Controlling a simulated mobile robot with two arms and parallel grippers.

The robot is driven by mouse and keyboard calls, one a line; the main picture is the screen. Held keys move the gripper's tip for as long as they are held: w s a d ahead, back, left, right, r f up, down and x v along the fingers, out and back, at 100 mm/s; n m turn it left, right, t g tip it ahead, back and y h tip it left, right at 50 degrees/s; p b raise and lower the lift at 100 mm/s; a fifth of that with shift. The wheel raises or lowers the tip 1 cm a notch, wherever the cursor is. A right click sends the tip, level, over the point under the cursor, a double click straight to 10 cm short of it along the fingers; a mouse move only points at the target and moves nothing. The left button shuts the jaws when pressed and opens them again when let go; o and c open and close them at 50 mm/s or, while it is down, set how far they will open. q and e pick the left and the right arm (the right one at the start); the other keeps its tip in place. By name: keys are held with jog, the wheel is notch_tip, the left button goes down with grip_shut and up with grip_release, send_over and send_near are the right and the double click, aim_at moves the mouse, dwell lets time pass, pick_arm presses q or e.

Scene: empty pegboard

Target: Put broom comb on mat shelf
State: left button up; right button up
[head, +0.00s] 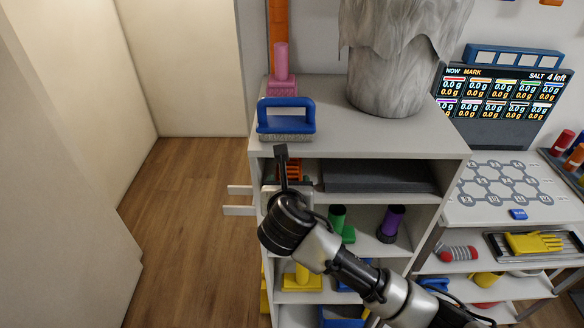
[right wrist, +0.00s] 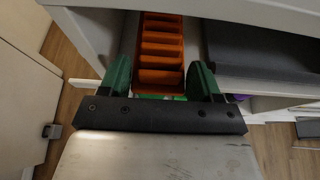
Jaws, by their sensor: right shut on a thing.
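The broom comb is an orange piece with a row of crosswise slats. In the right wrist view the comb (right wrist: 161,48) lies between the two green fingers of my right gripper (right wrist: 162,76), which is shut on it. In the head view the comb (head: 289,171) shows at the left end of the mat shelf (head: 437,192), partly hidden by my right gripper and wrist. A dark grey mat (head: 376,177) lies on that shelf to the right of the comb. I cannot tell whether the comb touches the shelf board. My left gripper is not in view.
A blue brush (head: 286,118) and a large draped grey container (head: 392,70) stand on the unit's top, above the comb. Green (head: 338,220) and purple (head: 391,224) items stand on the shelf below. Two white bars (head: 238,211) jut left. Floor at left is clear.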

aim_at(289, 165)
jog(key=w+p, duration=0.1)
jog(key=w, duration=0.5)
jog(key=shift+w+r, duration=0.1)
jog(key=shift+w, duration=0.15)
notch_tip(289, 165, down, 3)
jog(key=shift+r+p, duration=0.2)
jog(key=shift+p, duration=0.45)
jog(key=shift+f, duration=0.5)
jog(key=shift+f, duration=0.1)
jog(key=o, duration=1.2)
jog(key=shift+c, duration=0.2)
jog(key=b+v, duration=0.1)
jog(key=v, duration=1.1)
jog(key=shift+b, duration=0.35)
